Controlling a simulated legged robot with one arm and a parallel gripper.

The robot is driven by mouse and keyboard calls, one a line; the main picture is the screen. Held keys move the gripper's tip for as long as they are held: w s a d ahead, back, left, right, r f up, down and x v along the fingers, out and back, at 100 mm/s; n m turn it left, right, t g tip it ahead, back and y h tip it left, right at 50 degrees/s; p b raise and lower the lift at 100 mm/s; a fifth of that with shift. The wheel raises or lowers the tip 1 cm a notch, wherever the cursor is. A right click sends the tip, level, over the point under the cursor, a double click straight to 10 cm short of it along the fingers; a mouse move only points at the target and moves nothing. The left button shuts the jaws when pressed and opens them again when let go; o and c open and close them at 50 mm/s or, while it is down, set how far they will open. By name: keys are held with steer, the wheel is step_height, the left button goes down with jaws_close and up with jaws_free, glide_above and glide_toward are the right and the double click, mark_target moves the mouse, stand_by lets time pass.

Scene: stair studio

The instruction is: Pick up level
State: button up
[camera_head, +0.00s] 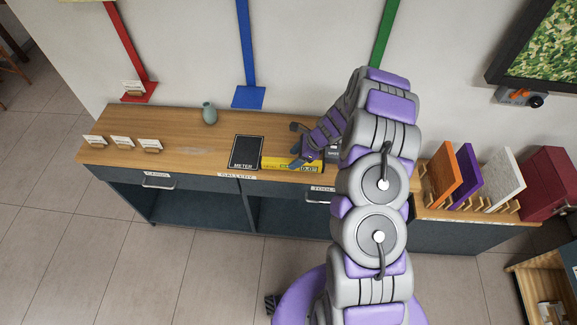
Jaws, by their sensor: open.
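The level is a long yellow bar (276,163) that lies on the wooden countertop, just right of the black METER mat. My gripper (304,157) reaches down over the right part of the level and is open. Its fingers hide some of the level there. I cannot tell from this view whether the fingers touch it or stand around it.
The wooden counter (185,135) has drawers and open bays below. The black METER mat (247,152) lies beside the level. A small teal vase (209,113) and several white cards stand further left. Orange (442,176), purple and white panels stand in racks at right, near a red box (549,182).

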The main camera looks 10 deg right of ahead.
mark_target(291, 161)
steer(key=shift+d+f, duration=0.35)
steer(key=shift+d, duration=0.4)
steer(key=shift+w+a+f+b, duration=0.1)
steer(key=shift+w+f+b, duration=0.1)
steer(key=shift+f, duration=0.35)
steer(key=shift+w+f+b, duration=0.1)
steer(key=shift+f+b, duration=0.05)
steer(key=shift+f, duration=0.4)
steer(key=a, duration=0.1)
steer(key=a+f, duration=0.2)
steer(key=shift+w+a+f, duration=0.1)
steer(key=shift+w+f, duration=0.05)
steer(key=shift+w, duration=0.1)
steer(key=shift+a, duration=0.15)
steer(key=shift+d, duration=0.7)
steer(key=shift+c, duration=1.2)
steer(key=shift+d, duration=0.35)
steer(key=c, duration=0.3)
steer(key=shift+s+a, duration=0.1)
steer(key=shift+a, duration=0.55)
jaws_close()
steer(key=shift+d, duration=0.1)
